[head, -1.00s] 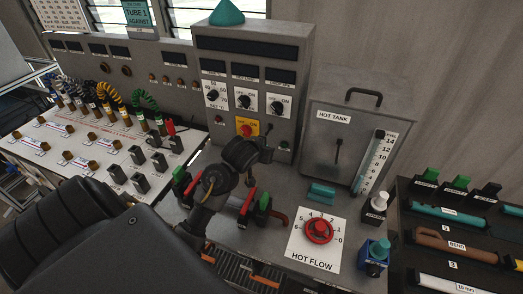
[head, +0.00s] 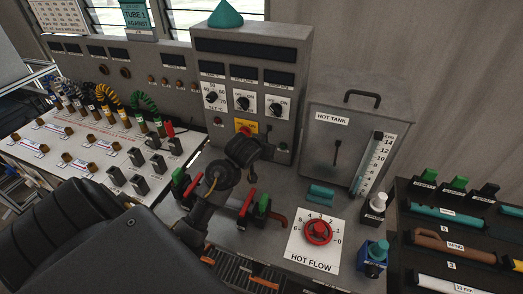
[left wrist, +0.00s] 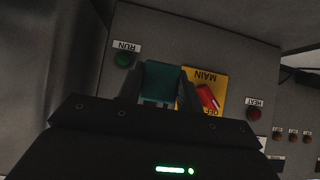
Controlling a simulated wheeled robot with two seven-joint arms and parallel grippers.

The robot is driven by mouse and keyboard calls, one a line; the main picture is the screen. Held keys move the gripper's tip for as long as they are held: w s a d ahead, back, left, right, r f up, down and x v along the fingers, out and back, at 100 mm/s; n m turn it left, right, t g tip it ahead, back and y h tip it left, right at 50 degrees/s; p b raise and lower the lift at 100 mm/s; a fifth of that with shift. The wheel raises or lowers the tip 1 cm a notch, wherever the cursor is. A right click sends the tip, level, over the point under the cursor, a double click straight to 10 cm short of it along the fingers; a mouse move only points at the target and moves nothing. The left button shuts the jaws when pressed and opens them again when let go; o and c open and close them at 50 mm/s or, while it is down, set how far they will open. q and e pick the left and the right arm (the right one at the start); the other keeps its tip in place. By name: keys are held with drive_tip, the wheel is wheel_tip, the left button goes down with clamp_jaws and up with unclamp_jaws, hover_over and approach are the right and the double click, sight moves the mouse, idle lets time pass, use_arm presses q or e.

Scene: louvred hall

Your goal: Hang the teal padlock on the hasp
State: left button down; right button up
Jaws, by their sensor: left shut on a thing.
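The teal padlock (left wrist: 161,80) shows as a dark teal block between the two fingers of my left gripper (left wrist: 160,92) in the left wrist view. The gripper is shut on it. Its shackle cannot be made out. Right beside it is the yellow MAIN plate (left wrist: 208,82) with a red switch (left wrist: 207,97). I cannot pick out a hasp; it may be hidden. In the head view my left gripper (head: 248,150) is in front of the control cabinet, just below the yellow plate (head: 245,126), and hides the padlock. My right gripper is not in view.
A green RUN lamp (left wrist: 123,60) and a red HEAT lamp (left wrist: 254,113) flank the plate. The hot tank (head: 345,148) stands right of the cabinet (head: 250,70).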

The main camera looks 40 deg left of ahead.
use_arm(q)
drive_tip(key=shift+w+a, duration=0.3)
drive_tip(key=shift+w, duration=0.6)
drive_tip(key=shift+w+a, duration=0.3)
drive_tip(key=shift+w, duration=0.6)
drive_tip(key=shift+p, duration=0.45)
drive_tip(key=shift+f, duration=0.15)
drive_tip(key=shift+f+b, duration=0.35)
drive_tip(key=shift+f, duration=0.2)
